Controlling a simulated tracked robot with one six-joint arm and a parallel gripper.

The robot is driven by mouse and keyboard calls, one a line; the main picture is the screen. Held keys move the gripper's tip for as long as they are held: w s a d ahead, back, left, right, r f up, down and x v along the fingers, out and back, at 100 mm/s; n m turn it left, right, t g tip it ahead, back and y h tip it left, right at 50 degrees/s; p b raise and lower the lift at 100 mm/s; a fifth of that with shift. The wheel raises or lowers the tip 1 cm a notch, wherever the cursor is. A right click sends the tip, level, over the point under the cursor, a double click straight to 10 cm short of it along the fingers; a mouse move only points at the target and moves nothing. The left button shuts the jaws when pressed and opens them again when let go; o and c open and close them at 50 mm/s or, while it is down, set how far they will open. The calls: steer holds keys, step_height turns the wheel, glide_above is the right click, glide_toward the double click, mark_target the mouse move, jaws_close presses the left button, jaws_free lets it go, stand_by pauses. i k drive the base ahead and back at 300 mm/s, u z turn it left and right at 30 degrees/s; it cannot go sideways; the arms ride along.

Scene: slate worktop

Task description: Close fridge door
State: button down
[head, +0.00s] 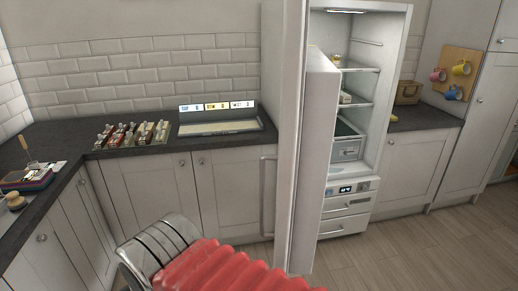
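The white fridge (391,110) stands right of centre with its lit interior showing. Its door (291,130) is open and juts out towards me, seen nearly edge-on. A vertical bar handle (264,196) is on the left side of the door. The inner side of the door (319,135) hides the left part of the interior. Shelves, a clear drawer (347,150) and a small display panel (346,189) show inside. My arm, with a red ribbed sleeve, crosses the bottom of the head view, in front of the door in the picture. My gripper is not in view.
The dark worktop (100,175) runs along the left and back walls. It holds a rack of small items (132,134) and a tray with a display sign (220,124). A basket (408,92) stands right of the fridge. Bare wooden floor (400,260) lies in front of the fridge.

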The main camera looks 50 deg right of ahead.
mark_target(310, 84)
steer(key=i, duration=0.9)
steer(key=z, duration=0.05)
